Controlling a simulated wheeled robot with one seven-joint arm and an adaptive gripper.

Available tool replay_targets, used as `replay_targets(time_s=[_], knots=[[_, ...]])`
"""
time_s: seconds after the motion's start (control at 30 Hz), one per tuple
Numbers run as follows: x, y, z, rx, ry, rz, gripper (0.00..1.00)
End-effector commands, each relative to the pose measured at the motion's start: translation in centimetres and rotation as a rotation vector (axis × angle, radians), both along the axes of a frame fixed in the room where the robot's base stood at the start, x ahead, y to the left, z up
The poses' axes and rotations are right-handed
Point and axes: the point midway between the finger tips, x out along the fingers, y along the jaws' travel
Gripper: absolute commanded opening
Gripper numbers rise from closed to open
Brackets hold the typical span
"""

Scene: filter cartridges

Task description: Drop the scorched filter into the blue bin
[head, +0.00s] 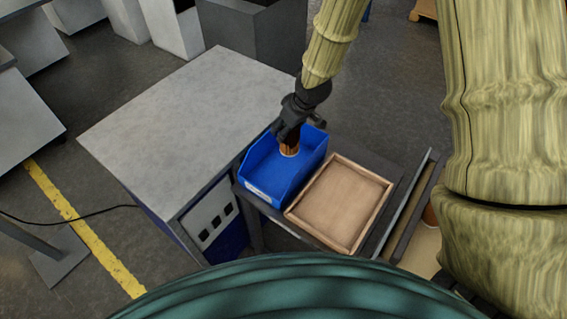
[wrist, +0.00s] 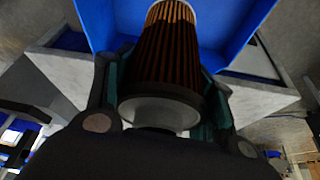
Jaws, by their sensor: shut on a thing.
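The scorched filter (wrist: 165,52) is a cylinder with brown, dark-streaked pleats and pale end caps. My gripper (head: 288,138) is shut on it; in the wrist view my fingers (wrist: 160,92) stand on either side of it. In the head view the filter (head: 289,149) hangs below my gripper, within the outline of the blue bin (head: 262,180). The blue bin also fills the top of the wrist view (wrist: 232,25), behind the filter. I cannot tell whether the filter touches the bin's floor. Its upper part is hidden by my gripper in the head view.
A shallow wooden tray (head: 340,204), seemingly empty, stands just right of the bin on a dark surface. A grey-topped cabinet (head: 185,115) stands left of the bin, its top clear. An orange-brown object (head: 430,214) shows partly at the right, beside my arm.

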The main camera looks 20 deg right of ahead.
Motion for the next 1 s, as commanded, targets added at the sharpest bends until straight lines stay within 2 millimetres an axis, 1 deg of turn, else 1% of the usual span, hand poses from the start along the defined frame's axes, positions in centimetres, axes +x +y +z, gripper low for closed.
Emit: replay_targets(time_s=[0.03,0.2,0.3,0.47,0.73,0.77,0.8,0.87,0.9,1.0], knots=[[0.1,0.1,-1.2,0.0,0.004,0.001,0.28],[0.4,0.2,-3.2,0.0,0.005,0.001,0.28],[0.4,0.2,-4.0,0.001,0.004,0.001,0.28],[0.4,0.2,-4.6,0.001,0.004,0.002,0.28],[0.5,0.3,-4.6,0.001,0.004,0.003,0.28],[0.5,0.3,-4.6,0.001,0.004,0.003,0.58],[0.5,0.3,-4.6,0.001,0.004,0.003,0.65],[0.4,0.3,-4.6,0.001,0.004,0.003,0.76],[0.4,0.3,-4.6,0.001,0.004,0.003,0.79],[0.4,0.3,-4.6,0.001,0.004,0.003,0.79]])
